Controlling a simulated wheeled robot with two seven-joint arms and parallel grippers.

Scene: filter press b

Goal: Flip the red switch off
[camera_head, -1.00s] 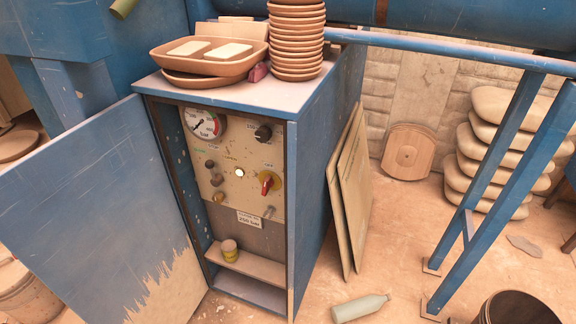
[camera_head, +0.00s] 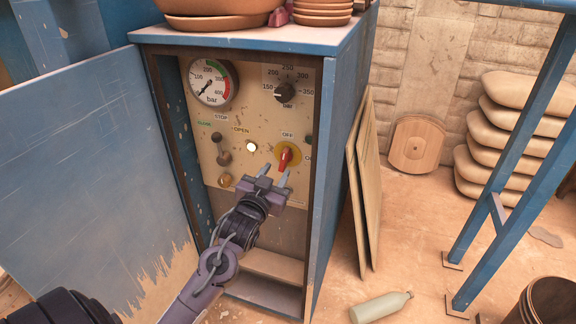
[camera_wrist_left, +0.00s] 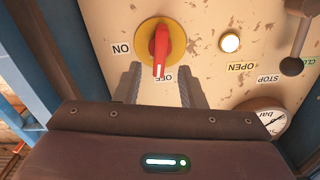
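The red switch (camera_head: 284,158) sits on a yellow round plate on the beige control panel. It also shows in the left wrist view (camera_wrist_left: 160,48), where its handle stands vertical, the white-marked end beside the OFF label and the ON label to the left. My left gripper (camera_head: 274,174) is open and empty in front of the panel. In the head view its fingertips appear just below the switch. In the wrist view its two fingers (camera_wrist_left: 160,82) lie either side of the handle's lower end; contact cannot be told. My right gripper is out of view.
A black knob (camera_head: 284,93), a pressure gauge (camera_head: 211,84) and a lit white button (camera_head: 251,146) share the panel. The open blue cabinet door (camera_head: 90,170) stands left; the cabinet wall bounds the right. A bottle (camera_head: 380,307) lies on the floor.

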